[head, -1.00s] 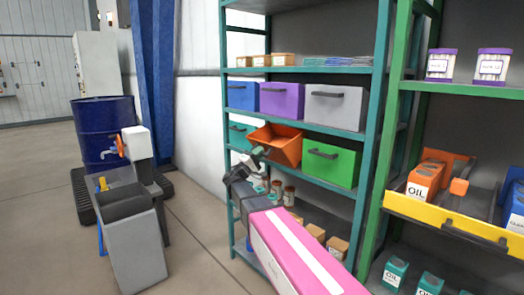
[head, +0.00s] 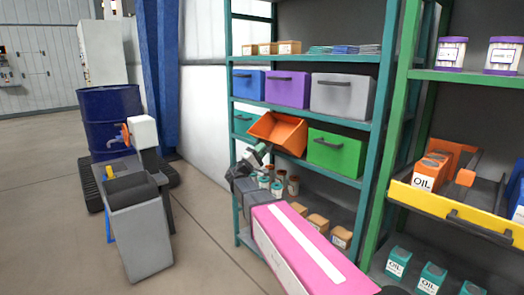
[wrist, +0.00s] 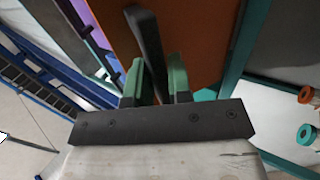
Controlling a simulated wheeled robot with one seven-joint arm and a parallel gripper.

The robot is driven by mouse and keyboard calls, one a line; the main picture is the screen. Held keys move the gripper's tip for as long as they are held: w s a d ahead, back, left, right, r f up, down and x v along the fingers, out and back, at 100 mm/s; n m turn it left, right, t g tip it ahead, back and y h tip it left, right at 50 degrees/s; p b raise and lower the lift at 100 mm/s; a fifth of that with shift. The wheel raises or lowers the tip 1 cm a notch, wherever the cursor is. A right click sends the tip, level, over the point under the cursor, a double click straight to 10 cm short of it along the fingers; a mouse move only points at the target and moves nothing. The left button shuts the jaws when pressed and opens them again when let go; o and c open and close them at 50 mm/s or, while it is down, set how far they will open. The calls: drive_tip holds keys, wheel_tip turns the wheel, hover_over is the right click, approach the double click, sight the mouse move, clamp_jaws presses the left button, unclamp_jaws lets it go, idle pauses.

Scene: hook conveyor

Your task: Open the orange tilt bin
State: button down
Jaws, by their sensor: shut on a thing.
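The orange tilt bin (head: 290,133) sits on the shelf's middle level, between a teal bin and a green bin. It is tipped forward and its open inside shows from above. My gripper (head: 259,153) is at its front, low on the left. In the wrist view my gripper's green fingers (wrist: 154,82) are shut on the dark bar handle (wrist: 147,45) of the bin. The orange front face (wrist: 198,45) fills the upper middle of that view. The handle is mostly hidden in the head view.
A green bin (head: 337,153) is close on the right and a teal bin (head: 243,122) on the left. Blue, purple and grey bins (head: 344,96) stand above. Jars and boxes (head: 318,222) are on the level below. A grey container (head: 138,230) and blue drum (head: 108,115) stand left.

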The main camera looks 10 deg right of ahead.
drive_tip(key=c, duration=1.1)
unclamp_jaws()
drive_tip(key=shift+w+d+f, duration=0.1)
drive_tip(key=shift+d, duration=0.05)
drive_tip(key=v, duration=1.1)
